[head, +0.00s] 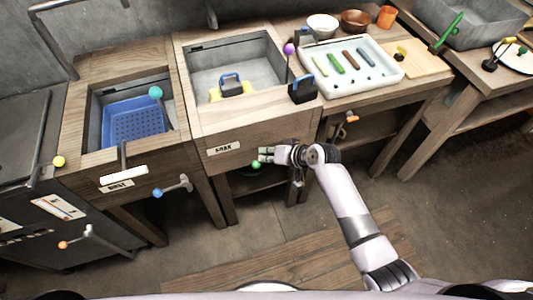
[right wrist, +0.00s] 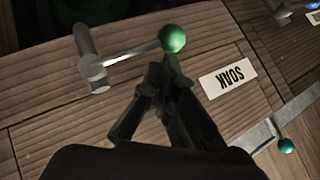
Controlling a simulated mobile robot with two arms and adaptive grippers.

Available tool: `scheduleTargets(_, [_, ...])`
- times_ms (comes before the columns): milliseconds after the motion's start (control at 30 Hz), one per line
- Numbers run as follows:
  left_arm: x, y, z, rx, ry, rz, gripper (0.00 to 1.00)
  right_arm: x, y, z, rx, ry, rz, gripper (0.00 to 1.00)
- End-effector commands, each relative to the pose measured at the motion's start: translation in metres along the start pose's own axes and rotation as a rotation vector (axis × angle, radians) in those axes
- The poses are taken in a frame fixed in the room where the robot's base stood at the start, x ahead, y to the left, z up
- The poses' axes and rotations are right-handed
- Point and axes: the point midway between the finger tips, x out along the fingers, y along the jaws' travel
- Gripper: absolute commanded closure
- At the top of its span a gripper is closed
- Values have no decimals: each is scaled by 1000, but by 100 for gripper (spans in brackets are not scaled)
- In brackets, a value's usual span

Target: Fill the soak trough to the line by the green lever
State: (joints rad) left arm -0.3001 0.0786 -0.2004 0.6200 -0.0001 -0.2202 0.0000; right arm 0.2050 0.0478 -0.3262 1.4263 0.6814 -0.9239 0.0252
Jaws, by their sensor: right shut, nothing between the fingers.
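The soak trough (head: 207,89) is a grey basin set in a wooden bench, with a SOAK label (head: 223,147) on its front. I cannot make out water or a fill line in it. The green lever (head: 256,164) shows only its ball at the bench front, below the label. In the right wrist view its metal arm and green ball (right wrist: 172,39) show whole, the SOAK label beside them. My right gripper (head: 263,154) is shut and empty, its fingertips (right wrist: 165,68) close to the ball. I cannot tell whether they touch it. My left gripper is out of view.
A blue-handled block (head: 231,84) with yellow at its base lies in the trough. Left is a basin with a blue crate (head: 134,121) and a blue-knobbed lever (head: 175,190). Right is a white tray (head: 386,78) of coloured tools. An orange-knobbed lever (head: 349,118) sticks out below it.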

Motion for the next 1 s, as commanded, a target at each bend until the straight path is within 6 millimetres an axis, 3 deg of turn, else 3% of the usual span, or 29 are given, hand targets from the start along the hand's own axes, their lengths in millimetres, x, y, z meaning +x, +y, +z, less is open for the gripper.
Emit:
scheduleTargets(767, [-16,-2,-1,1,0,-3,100,1,3,3,-61,-1,76,100])
scheduleTargets(1000, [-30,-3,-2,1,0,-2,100,-1,8,5,-109,-3,136,100])
